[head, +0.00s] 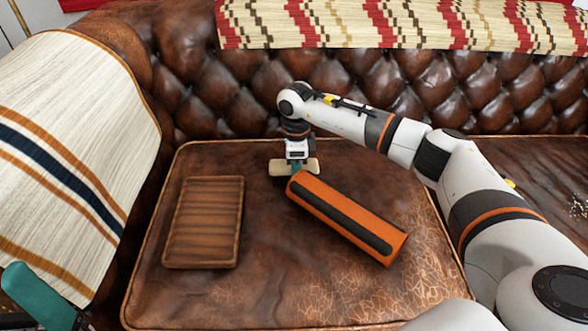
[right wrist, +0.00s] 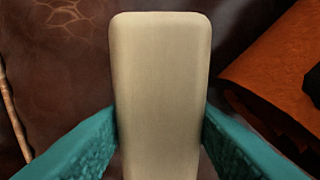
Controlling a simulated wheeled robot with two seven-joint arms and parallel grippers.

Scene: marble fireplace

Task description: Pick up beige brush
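The beige brush (head: 279,168) is a pale, rounded block on the brown leather seat, near the middle of the head view. In the right wrist view the beige brush (right wrist: 158,80) runs lengthwise up the middle. My right gripper (head: 296,167) points down over it. In the wrist view the teal fingers (right wrist: 160,115) press against both long sides, with no gap showing. The brush's underside is hidden, and I cannot tell whether it is lifted. My left gripper (head: 40,296) shows only as a teal finger at the bottom left, away from the brush.
An orange and black cylinder-like case (head: 385,225) lies just right of the brush. A brown wooden tray (head: 205,222) lies empty to the left. A striped blanket (head: 70,150) covers the left armrest. The tufted backrest (head: 215,90) rises behind. The seat's front is clear.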

